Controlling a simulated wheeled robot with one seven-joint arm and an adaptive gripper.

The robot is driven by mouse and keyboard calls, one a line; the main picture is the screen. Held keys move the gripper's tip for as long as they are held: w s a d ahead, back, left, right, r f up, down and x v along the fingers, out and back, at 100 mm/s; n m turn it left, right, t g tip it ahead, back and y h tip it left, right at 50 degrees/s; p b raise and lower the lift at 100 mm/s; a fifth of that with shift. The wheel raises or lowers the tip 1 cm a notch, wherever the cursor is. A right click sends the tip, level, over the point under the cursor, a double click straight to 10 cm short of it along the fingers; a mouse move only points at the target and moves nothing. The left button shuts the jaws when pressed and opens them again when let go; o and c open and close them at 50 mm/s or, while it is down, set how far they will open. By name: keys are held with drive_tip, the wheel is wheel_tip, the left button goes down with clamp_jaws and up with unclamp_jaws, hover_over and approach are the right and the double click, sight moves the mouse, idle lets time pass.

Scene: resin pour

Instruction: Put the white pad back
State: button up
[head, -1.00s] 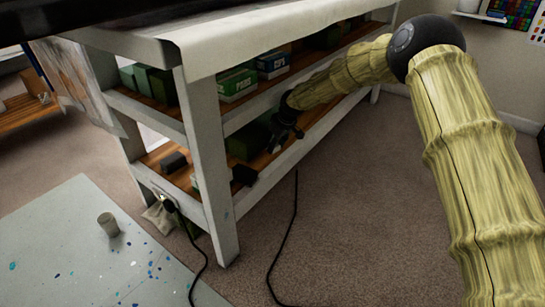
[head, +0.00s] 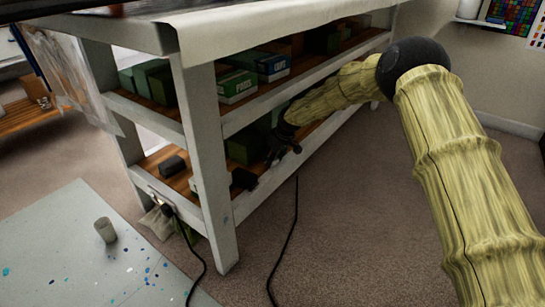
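I cannot clearly make out a white pad. A small pale item (head: 194,187) shows on the lower shelf, partly hidden by the bench's front leg; I cannot tell whether it is the pad. A green-and-white box (head: 238,87), whose label seems to read PADS, stands on the upper shelf. My gripper (head: 281,152) is dark and small, at the front edge of the lower shelf, right of a dark green box (head: 243,148). Its fingers blend into the shadow, so I cannot tell whether they are open or hold anything.
The white bench (head: 206,160) has legs and shelf rails around my arm. A CUPS box (head: 273,66) stands on the upper shelf. Dark blocks (head: 172,166) lie on the lower shelf. A black cable (head: 284,240) hangs to the carpet. A grey cup (head: 105,230) stands on a paint-spotted mat (head: 60,245).

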sight(275, 160)
drive_tip(key=o, duration=0.4)
drive_tip(key=shift+f+b, duration=0.25)
drive_tip(key=shift+b, duration=0.8)
drive_tip(key=p+v, duration=0.3)
drive_tip(key=v, duration=0.1)
drive_tip(key=shift+w+a+r+p, duration=0.1)
drive_tip(key=shift+r+p, duration=0.1)
drive_tip(key=shift+p, duration=0.1)
drive_tip(key=shift+p+v, duration=1.95)
drive_tip(key=shift+v, duration=1.55)
drive_tip(key=shift+f, duration=0.1)
